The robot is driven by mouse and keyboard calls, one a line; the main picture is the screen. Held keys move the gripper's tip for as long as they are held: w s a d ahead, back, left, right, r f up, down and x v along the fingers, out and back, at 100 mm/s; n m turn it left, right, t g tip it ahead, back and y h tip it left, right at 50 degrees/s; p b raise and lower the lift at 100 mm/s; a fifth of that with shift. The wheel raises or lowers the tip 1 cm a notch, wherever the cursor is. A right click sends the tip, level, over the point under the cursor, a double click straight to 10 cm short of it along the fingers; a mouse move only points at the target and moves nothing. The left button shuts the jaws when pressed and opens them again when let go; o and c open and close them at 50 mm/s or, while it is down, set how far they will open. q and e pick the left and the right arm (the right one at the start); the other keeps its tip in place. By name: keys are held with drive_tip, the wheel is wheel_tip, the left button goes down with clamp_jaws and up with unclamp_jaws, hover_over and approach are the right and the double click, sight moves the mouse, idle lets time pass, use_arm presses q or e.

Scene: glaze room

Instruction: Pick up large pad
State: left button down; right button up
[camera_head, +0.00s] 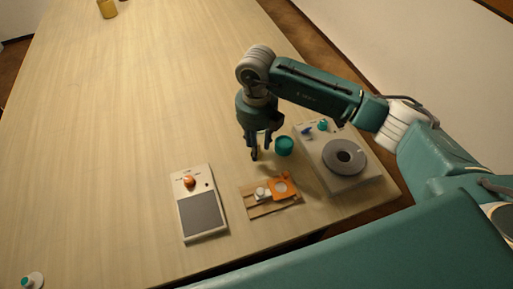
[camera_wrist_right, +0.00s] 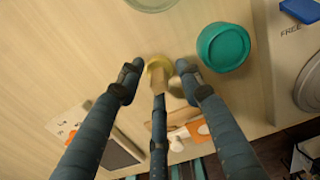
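I cannot tell for sure which thing is the large pad. My right gripper (camera_head: 259,153) points down over the table, between the wooden tray and the teal cup. In the right wrist view its fingers (camera_wrist_right: 160,72) are spread. In the head view the gripper largely hides this spot. My left gripper is not in view.
The teal cup (camera_head: 284,146) stands close right of the gripper. A machine with a grey wheel (camera_head: 343,157) is farther right. The wooden tray (camera_head: 258,211) with orange and white parts and a white device with a grey plate (camera_head: 200,213) lie nearer. The table's left is mostly clear.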

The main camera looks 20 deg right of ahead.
clamp_jaws()
drive_tip(key=shift+r, duration=0.1)
